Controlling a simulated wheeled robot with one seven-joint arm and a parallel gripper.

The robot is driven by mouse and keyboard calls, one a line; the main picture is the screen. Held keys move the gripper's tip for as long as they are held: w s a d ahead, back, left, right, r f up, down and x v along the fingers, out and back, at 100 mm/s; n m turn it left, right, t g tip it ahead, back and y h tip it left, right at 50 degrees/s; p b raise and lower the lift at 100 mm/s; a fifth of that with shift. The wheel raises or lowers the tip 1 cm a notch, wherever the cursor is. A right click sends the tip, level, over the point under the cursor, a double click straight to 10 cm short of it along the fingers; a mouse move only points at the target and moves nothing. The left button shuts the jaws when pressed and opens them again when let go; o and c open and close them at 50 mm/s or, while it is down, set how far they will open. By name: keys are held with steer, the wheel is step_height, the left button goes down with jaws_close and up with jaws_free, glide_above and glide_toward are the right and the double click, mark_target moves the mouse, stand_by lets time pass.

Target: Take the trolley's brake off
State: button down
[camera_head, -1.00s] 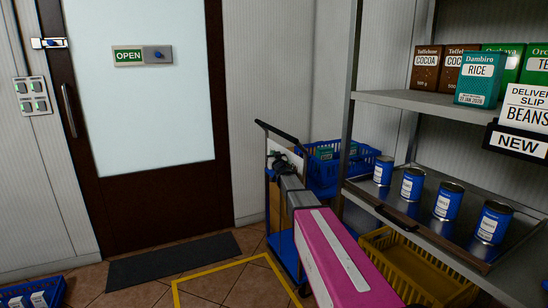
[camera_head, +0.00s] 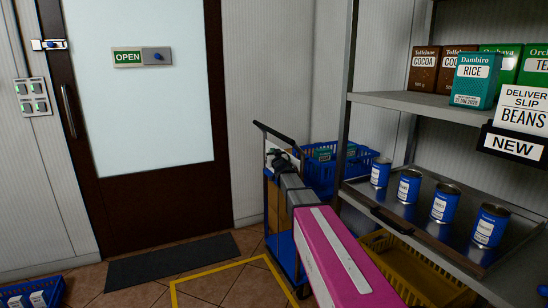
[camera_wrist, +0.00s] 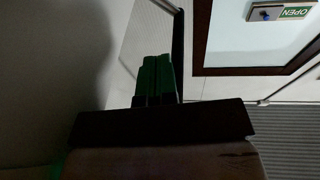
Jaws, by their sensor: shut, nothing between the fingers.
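The trolley (camera_head: 285,252) stands beside the shelf, blue with a black push bar (camera_head: 275,132) at its upper end. My arm reaches over it and hides much of its deck and side. My gripper (camera_head: 280,160) is dark and small in the head view, just below the push bar, and it is shut with nothing held. Whether it touches the trolley cannot be told. I cannot make out the brake in either view. The wrist view is dark and upside down, with a green piece above a black block in its middle and a dark upright bar beside it.
A brown-framed door (camera_head: 150,190) with an OPEN sign (camera_head: 128,57) is behind, with a dark mat (camera_head: 170,258) before it. Yellow floor lines (camera_head: 225,268) run by the trolley. A blue basket (camera_head: 365,165) is behind it. The shelf (camera_head: 385,98) and a yellow crate (camera_head: 415,275) stand right.

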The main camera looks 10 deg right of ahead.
steer(key=s+r, duration=0.5)
steer(key=s, duration=0.2)
steer(key=shift+d+r, duration=0.2)
steer(key=shift+d, duration=0.15)
